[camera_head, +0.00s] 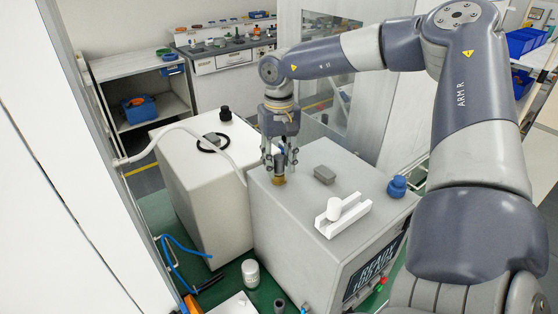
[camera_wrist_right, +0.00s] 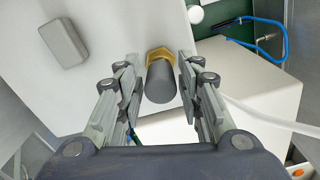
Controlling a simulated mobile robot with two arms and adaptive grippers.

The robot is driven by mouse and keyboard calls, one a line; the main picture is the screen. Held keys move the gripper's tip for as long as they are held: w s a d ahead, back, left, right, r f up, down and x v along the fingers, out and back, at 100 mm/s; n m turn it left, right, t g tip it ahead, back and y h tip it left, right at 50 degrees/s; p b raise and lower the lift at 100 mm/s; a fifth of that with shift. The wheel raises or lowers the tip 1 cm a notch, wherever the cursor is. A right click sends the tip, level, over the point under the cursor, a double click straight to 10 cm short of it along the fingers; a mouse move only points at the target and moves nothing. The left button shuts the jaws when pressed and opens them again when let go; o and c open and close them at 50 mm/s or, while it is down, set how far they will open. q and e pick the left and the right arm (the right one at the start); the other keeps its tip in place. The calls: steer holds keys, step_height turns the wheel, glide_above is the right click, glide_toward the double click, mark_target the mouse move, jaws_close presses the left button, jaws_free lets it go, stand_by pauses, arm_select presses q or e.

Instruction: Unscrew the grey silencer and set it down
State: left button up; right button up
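The grey silencer (camera_wrist_right: 162,82) is a dark grey cylinder with a brass hex base (camera_wrist_right: 158,55), standing on the light grey top of the machine cabinet. In the head view its brass base (camera_head: 278,181) shows below my right gripper (camera_head: 280,163), which points down and hides most of the grey part. In the wrist view my right gripper (camera_wrist_right: 160,88) has its fingers on both sides of the silencer, with narrow gaps between the pads and the cylinder. It appears open. My left gripper is not in view.
A white cabinet (camera_head: 190,190) with a hose stands at left. A white canister (camera_head: 250,272) stands in front on the green surface.

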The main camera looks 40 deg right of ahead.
steer(key=m, duration=1.2)
steer(key=c, duration=0.6)
steer(key=n, duration=1.2)
